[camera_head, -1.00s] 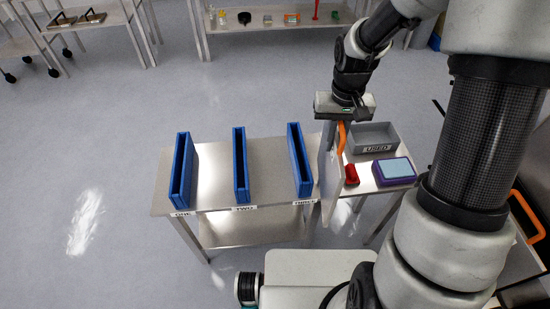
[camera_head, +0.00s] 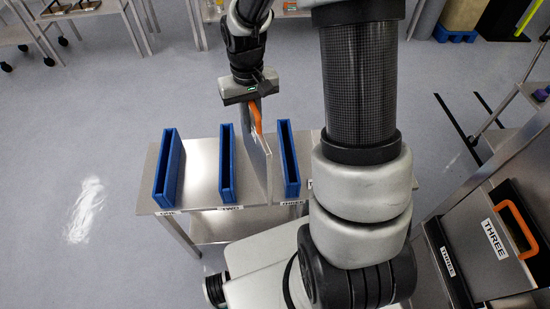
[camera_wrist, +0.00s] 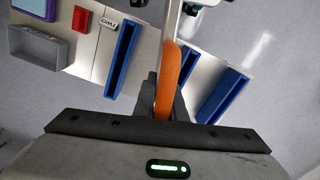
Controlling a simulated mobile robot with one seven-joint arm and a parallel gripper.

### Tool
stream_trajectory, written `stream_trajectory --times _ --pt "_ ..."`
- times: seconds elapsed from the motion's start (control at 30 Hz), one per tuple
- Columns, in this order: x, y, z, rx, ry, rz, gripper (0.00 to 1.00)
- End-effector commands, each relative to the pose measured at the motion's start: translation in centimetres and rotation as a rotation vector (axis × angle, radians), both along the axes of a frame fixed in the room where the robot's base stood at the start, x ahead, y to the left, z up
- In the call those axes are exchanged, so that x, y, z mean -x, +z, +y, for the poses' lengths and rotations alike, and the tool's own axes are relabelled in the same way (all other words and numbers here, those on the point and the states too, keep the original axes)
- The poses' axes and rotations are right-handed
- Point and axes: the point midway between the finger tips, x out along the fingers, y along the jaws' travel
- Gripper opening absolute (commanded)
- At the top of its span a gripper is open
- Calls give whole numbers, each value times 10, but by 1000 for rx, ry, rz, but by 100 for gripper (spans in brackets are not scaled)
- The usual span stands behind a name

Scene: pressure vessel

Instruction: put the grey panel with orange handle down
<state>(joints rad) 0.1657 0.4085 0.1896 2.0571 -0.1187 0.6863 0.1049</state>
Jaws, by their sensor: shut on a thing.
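My gripper (camera_head: 254,101) is shut on the orange handle (camera_head: 255,117) of the grey panel (camera_head: 258,162). The panel hangs upright and edge-on, appearing between the blue slotted holders labelled TWO (camera_head: 226,170) and THREE (camera_head: 288,165). I cannot tell whether its lower edge touches the table. The holder labelled ONE (camera_head: 168,170) stands at the left. All three holders look empty. In the wrist view the orange handle (camera_wrist: 168,75) is between the dark fingers (camera_wrist: 166,105), and the panel shows only as a thin edge.
The holders stand on a metal table (camera_head: 203,170) with bare surface between them. My arm hides the area at its right. A grey bin (camera_wrist: 35,47), a red object (camera_wrist: 81,19) and a purple box (camera_wrist: 36,8) show in the wrist view. Equipment labelled THREE (camera_head: 480,240) stands at the right.

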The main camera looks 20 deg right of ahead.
Motion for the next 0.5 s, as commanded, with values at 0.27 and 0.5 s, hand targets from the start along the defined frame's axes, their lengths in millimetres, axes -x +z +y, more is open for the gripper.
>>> stream_trajectory --times 0.27,0.5 --pt "-19 -13 -34 4 -76 2 0" --pt "-44 -8 -92 7 -188 3 0"
